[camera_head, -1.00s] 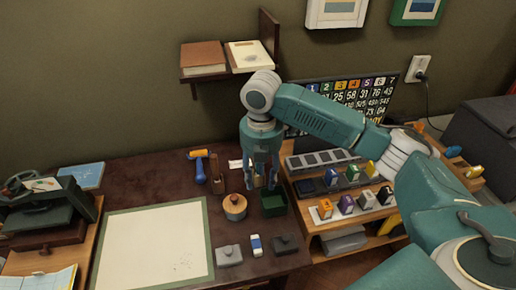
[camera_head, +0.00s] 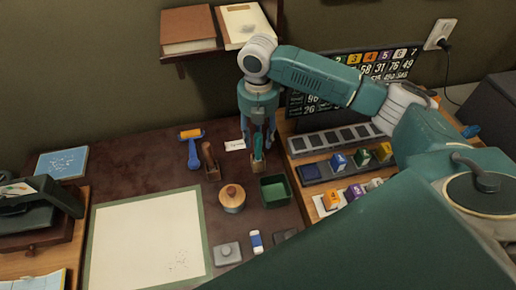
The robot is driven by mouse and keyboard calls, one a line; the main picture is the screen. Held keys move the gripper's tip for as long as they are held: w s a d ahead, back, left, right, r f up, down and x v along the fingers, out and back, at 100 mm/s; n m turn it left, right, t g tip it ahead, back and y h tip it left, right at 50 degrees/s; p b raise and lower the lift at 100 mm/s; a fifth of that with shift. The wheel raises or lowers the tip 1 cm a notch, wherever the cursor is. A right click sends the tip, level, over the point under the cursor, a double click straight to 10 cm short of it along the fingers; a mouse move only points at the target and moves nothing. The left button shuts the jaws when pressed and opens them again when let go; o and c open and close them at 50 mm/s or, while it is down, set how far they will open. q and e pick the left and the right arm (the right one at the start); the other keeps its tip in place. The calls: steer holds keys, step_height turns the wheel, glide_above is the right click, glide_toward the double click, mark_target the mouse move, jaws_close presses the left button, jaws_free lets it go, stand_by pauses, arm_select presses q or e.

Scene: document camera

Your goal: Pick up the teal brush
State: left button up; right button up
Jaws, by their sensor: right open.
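The teal brush (camera_head: 258,148) stands upright at the back of the dark desk, with a brownish base below it. My right gripper (camera_head: 258,144) points straight down over it. Its fingers are apart, one on each side of the teal part in this view. I cannot tell whether either finger touches the brush. The fingers partly hide the brush. My left gripper is not in view.
A green tray (camera_head: 276,192) stands just in front of the brush. A round wooden-lidded pot (camera_head: 232,200), a wooden-handled tool (camera_head: 210,161) and a blue roller (camera_head: 193,150) stand to the left. A shelf with books (camera_head: 188,30) is above. A large pale sheet (camera_head: 148,240) lies front left.

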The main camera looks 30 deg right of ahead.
mark_target(258, 148)
steer(key=shift+f, duration=0.65)
step_height(258, 148, down, 5)
steer(key=shift+f+p, duration=0.1)
steer(key=shift+p, duration=0.8)
steer(key=shift+w, duration=0.1)
jaws_close()
